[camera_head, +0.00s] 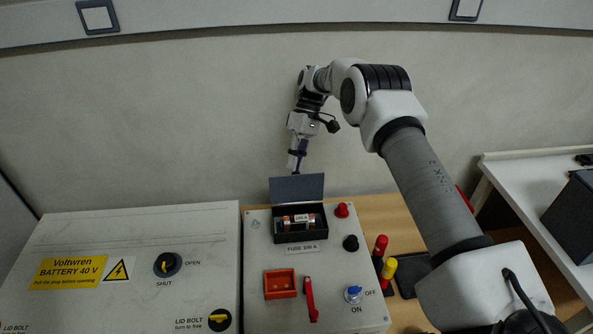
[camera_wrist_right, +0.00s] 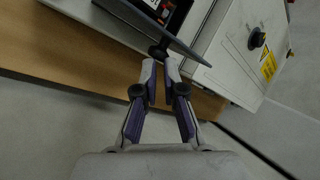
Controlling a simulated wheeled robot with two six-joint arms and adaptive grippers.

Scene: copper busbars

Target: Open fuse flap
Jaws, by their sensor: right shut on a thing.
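The dark grey fuse flap (camera_head: 297,188) stands raised, roughly upright, at the back of the black fuse box (camera_head: 318,236). A fuse (camera_head: 299,222) with copper-coloured ends shows inside the uncovered box. My right gripper (camera_head: 295,170) is above and behind the flap's top edge. In the right wrist view, the right gripper (camera_wrist_right: 160,60) has its fingertips close together on a small dark knob on the flap (camera_wrist_right: 180,40). The exact contact is hard to see. My left gripper is not in view.
The fuse box sits on a light grey panel (camera_head: 343,275) with a red socket (camera_head: 280,284), a red lever (camera_head: 310,299) and a switch (camera_head: 353,294). A battery box (camera_head: 140,232) stands left. Red and yellow-handled tools (camera_head: 389,267) stand right. A wall is behind.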

